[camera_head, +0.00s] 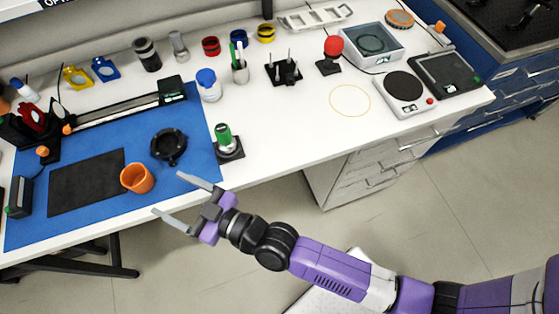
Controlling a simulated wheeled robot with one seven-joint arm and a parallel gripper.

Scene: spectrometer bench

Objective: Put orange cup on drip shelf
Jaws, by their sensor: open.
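The orange cup (137,178) stands on the blue mat (196,113), at the right edge of a black flat pad (86,183) near the bench's front. I cannot tell which thing in view, if any, is the drip shelf; the black pad is one flat dark surface beside the cup. My gripper (167,193) is open and empty at the front edge of the bench, to the right of the cup and apart from it. Its two grey fingers point left toward the cup.
A black ring-shaped holder (168,147) lies just behind the cup. A green-topped knob on a black base (226,141) stands to the right. A blue-lidded jar (208,85) and a black rail (130,103) stand behind. The white bench right of the mat has clear room.

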